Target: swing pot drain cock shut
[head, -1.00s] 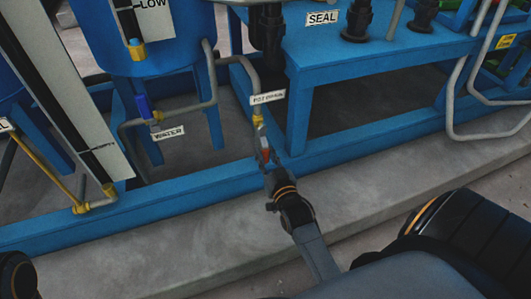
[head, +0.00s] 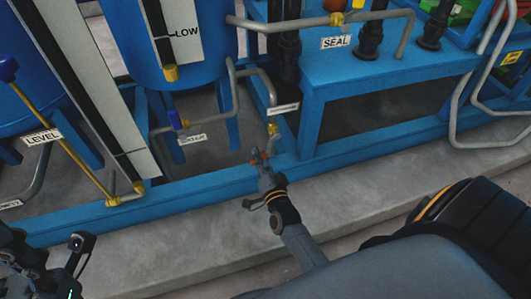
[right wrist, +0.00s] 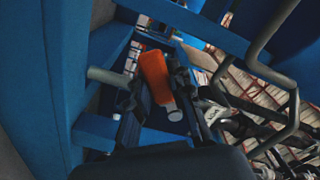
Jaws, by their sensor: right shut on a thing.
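The pot drain cock's yellow fitting (head: 272,129) sits at the lower end of a grey pipe, below a small white label (head: 283,107) seen too slantwise to read. Its orange-red handle (head: 257,158) is mostly covered by my right gripper (head: 262,166) in the head view. In the right wrist view the orange handle (right wrist: 156,76) lies between the dark fingers of my right gripper (right wrist: 155,97), which is shut on it. My left gripper (head: 55,262) is at the lower left corner, partly cut off and away from the cock; its opening is unclear.
A blue frame rail (head: 190,190) runs low beside the cock, with a concrete ledge (head: 170,245) in front. A blue-handled valve (head: 174,118) is left of it. A blue bench (head: 375,75) with a SEAL label stands right. Bent grey tubes (head: 458,100) are farther right.

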